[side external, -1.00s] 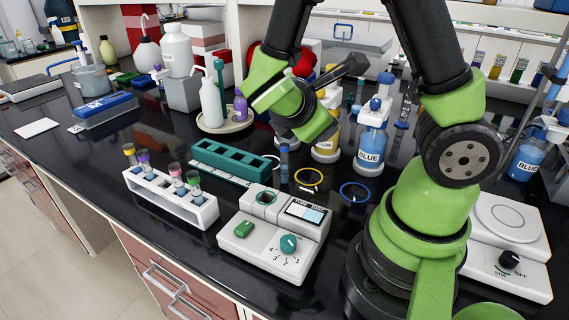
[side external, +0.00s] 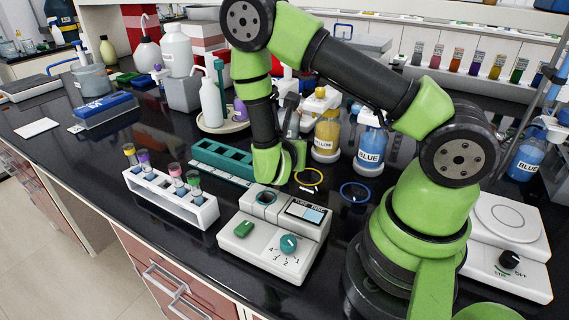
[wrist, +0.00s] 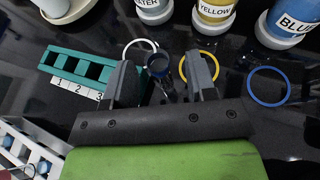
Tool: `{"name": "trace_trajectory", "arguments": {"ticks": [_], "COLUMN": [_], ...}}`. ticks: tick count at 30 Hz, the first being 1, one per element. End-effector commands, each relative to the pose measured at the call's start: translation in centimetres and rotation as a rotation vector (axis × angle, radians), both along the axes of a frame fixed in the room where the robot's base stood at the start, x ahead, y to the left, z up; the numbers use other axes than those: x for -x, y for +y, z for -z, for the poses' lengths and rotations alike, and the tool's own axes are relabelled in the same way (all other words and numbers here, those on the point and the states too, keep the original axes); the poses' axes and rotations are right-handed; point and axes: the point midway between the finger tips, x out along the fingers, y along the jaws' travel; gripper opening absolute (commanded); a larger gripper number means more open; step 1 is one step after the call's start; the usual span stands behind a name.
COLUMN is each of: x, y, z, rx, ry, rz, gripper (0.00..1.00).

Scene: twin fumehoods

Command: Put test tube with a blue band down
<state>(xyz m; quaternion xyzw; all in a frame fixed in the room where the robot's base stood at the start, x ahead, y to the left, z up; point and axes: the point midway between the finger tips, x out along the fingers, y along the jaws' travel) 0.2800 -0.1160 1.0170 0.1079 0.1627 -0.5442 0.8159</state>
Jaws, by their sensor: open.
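The test tube (wrist: 159,68) stands between my gripper's two fingers in the wrist view, with its dark mouth towards the camera. My gripper (wrist: 160,80) is open, with a gap showing on each side of the tube. In the side view my wrist hides the tube. A blue band on it cannot be made out clearly now. The teal rack (wrist: 80,68), with numbered slots, lies just left of the gripper. It also shows in the side view (side external: 222,160), partly behind my wrist.
A white rack (side external: 172,206) holds several colour-banded tubes at front left. A white device (side external: 262,248) with a knob stands close in front of my gripper. Yellow (side external: 327,136) and blue (side external: 370,148) bottles stand behind. Yellow (side external: 309,186) and blue (side external: 355,192) rings lie to the right.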

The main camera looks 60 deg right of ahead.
Motion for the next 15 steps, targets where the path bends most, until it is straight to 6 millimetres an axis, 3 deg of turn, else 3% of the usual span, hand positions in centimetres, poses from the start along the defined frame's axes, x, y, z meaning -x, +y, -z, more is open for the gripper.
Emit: {"name": "trace_trajectory", "arguments": {"ticks": [7, 15], "x": [-1.4, -1.7], "y": [-3.1, -3.5], "z": [1.4, 1.6], "rx": [-0.001, 0.000], "ry": [-0.001, -0.001], "rz": [0.007, 0.004], "gripper": [0.52, 0.52]}}
